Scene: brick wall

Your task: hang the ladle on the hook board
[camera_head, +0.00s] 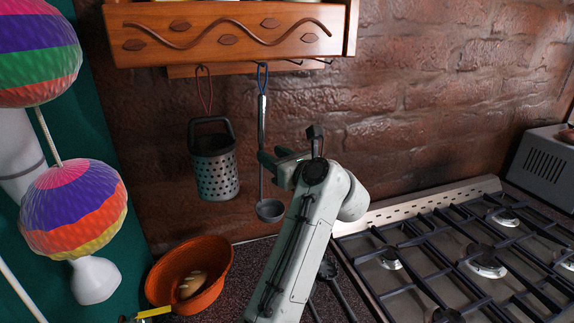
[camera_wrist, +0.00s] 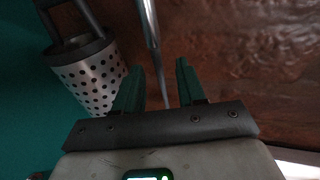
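The ladle (camera_head: 262,120) hangs upright below the wooden hook board (camera_head: 225,35), its blue loop at one of the hooks. Its bowl (camera_head: 271,210) is at the bottom. My gripper (camera_head: 287,150) is open beside the ladle's handle, about halfway down. I cannot tell whether either finger touches the handle.
A perforated grater (camera_head: 215,172) hangs left of the ladle, close to my gripper's left finger in the wrist view (camera_wrist: 88,72). Bare hooks (camera_head: 322,60) show to the right. An orange bowl (camera_head: 190,275) stands below left; a gas stove (camera_head: 470,255) lies right. Brick wall is behind.

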